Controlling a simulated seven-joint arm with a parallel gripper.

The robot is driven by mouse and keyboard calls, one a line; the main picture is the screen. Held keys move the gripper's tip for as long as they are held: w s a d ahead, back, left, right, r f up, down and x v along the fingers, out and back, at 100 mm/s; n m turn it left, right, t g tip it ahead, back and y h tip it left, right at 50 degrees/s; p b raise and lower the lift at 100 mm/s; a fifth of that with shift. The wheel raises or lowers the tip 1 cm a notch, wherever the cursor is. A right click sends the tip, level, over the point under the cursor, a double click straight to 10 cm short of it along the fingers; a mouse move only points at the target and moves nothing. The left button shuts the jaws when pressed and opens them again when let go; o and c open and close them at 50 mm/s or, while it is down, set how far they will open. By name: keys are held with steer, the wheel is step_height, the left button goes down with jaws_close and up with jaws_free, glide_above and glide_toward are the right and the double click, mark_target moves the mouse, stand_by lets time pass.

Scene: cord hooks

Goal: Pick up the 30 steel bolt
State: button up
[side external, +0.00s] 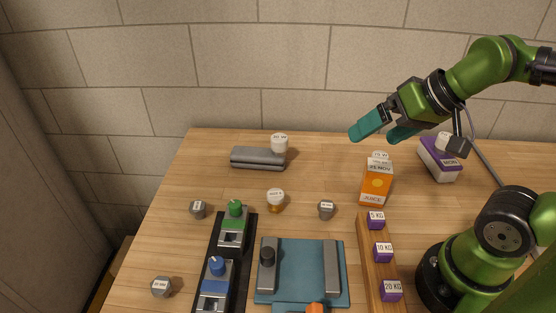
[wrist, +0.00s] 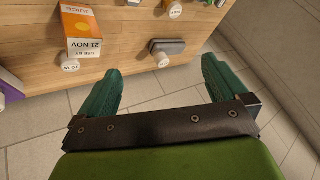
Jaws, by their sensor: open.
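Several grey bolt-like pieces with pale labelled tops lie on the wooden table in the side view. One is right of centre (side external: 326,209), one is on the left (side external: 198,210), and one is at the front left (side external: 161,287). Their labels are too small to read, so I cannot tell which is the 30 steel bolt. My gripper (side external: 386,129) is raised above the back right of the table, with teal fingers apart and nothing between them. In the wrist view my gripper (wrist: 160,69) is also open and empty, facing the table's back edge.
An orange juice carton (side external: 376,184) stands below my gripper. A purple-white box (side external: 440,160) is right of it. A grey block (side external: 258,158) is at the back. A white-topped amber piece (side external: 275,201), black rail (side external: 248,228), blue tray (side external: 300,298) and wooden weight rack (side external: 370,250) occupy the front.

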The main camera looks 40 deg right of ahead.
steer(key=c, duration=0.6)
steer(key=n+g+h, duration=0.2)
steer(key=n+g, duration=0.5)
steer(key=n, duration=0.5)
glide_above(327, 205)
steer(key=f, duration=1.8)
steer(key=shift+s+a+f, duration=0.1)
steer(key=shift+a+f, duration=0.1)
steer(key=shift+a, duration=0.1)
steer(key=shift+d+f, duration=0.15)
steer(key=shift+f, duration=1.2)
steer(key=shift+d+f, duration=0.15)
steer(key=shift+f, duration=1.15)
